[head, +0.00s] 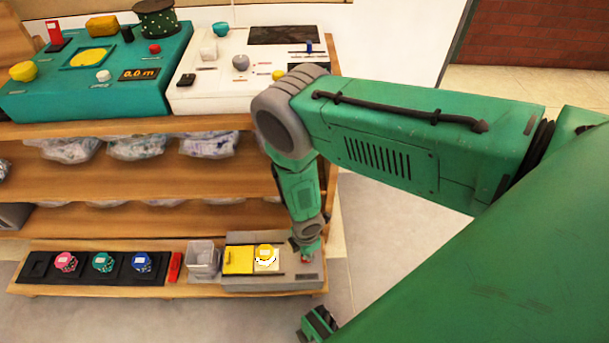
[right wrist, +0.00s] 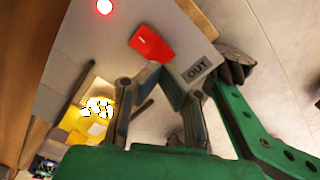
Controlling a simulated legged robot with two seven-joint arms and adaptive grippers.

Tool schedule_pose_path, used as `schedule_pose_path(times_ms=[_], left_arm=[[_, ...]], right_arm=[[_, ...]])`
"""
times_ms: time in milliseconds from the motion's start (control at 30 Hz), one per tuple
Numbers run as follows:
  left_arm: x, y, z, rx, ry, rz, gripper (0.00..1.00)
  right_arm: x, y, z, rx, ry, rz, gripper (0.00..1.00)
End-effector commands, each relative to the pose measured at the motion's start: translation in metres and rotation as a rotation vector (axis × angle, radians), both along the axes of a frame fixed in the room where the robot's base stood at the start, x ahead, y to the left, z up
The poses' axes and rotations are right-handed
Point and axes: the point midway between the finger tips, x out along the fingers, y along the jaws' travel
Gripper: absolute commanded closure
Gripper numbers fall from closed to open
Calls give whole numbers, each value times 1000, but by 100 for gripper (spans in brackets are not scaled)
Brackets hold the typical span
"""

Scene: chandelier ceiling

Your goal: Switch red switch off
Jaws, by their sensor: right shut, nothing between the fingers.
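The red switch (right wrist: 152,44) is a small red rocker or lever on a grey panel, seen close up in the right wrist view. In the head view only a bit of red (head: 306,260) shows beneath my right gripper (head: 306,249), at the right end of the grey unit on the low shelf. In the right wrist view my right gripper (right wrist: 161,70) is shut and empty, with its fingertips just below the switch in the picture. I cannot tell whether they touch it. A red light (right wrist: 104,6) glows on the panel.
An "OUT" label (right wrist: 198,69) is beside the switch. A clear bin (head: 203,258) and pink, teal and blue knobs stand further left. Shelf boards (head: 150,179) are above; open floor lies right.

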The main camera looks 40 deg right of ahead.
Motion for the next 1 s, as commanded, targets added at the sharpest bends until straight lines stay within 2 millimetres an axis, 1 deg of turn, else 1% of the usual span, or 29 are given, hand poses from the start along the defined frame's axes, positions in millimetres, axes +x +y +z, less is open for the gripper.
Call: schedule_pose_path(times_ms=[1000], left_arm=[[0, -1, -11, -1, 0, -1, 60]], right_arm=[[0, 1, -13, -3, 0, 0, 100]])
